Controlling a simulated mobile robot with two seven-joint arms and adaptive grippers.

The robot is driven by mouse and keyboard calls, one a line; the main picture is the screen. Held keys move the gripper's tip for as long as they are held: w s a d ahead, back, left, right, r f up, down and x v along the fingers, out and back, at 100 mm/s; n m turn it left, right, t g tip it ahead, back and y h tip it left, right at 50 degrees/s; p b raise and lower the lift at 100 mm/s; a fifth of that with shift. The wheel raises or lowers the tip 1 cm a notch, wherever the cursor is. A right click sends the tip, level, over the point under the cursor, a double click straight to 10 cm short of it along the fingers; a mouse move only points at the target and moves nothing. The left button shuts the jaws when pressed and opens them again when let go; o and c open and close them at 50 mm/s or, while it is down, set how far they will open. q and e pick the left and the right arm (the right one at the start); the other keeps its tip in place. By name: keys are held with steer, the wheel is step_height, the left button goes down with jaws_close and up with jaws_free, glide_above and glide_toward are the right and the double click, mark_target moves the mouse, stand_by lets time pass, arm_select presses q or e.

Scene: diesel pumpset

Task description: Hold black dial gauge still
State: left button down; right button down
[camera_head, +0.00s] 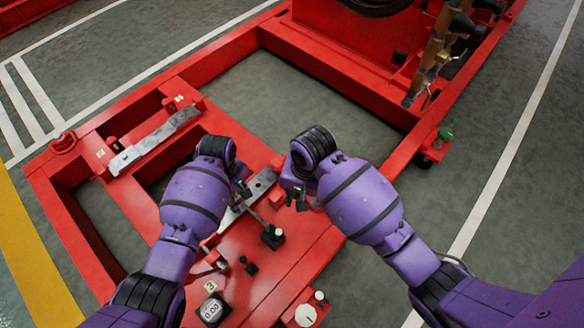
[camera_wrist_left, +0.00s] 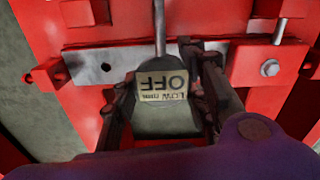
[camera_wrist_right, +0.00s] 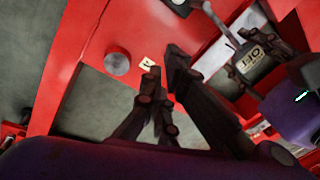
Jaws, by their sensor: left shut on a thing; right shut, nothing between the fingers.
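The black dial gauge (camera_wrist_left: 165,120) is a dark body with a thin metal rod and a pale label, upside down in the left wrist view, reading "OFF" and "LOW". My left gripper (camera_wrist_left: 160,72) has its fingers on both sides of the body and is shut on it. The body also shows in the right wrist view (camera_wrist_right: 262,68), with "OFF" on its label. In the head view my left gripper (camera_head: 243,190) is over the red frame and largely hides it. My right gripper (camera_head: 298,202) is shut and empty to its right; its fingertips (camera_wrist_right: 165,65) are close together.
A metal bar (camera_wrist_left: 110,66) lies on the red frame (camera_head: 140,205) beside the held body. A black display reading 0.00 (camera_head: 211,309), a white dial (camera_head: 305,315) and a black block (camera_head: 273,238) stand near the front. Red machinery (camera_head: 370,60) stands behind.

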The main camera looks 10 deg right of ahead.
mark_target(278, 235)
steer(key=shift+w+r, duration=0.15)
steer(key=shift+w, duration=0.05)
step_height(278, 235, down, 10)
steer(key=w+a, duration=0.1)
steer(key=shift+s+a+r, duration=0.2)
steer(key=shift+s+a, duration=0.1)
steer(key=shift+s, duration=0.3)
steer(key=shift+s+a+r, duration=0.2)
steer(key=shift+s+a, duration=0.15)
steer(key=shift+s, duration=0.2)
steer(key=shift+s+a+r, duration=0.2)
steer(key=shift+s+a, duration=0.1)
steer(key=shift+s, duration=0.3)
steer(key=shift+s+a+r, duration=0.3)
steer(key=shift+a+r, duration=0.1)
steer(key=shift+s+a+r, duration=0.65)
steer(key=shift+s+a, duration=0.1)
steer(key=shift+a, duration=0.1)
steer(key=shift+r, duration=0.1)
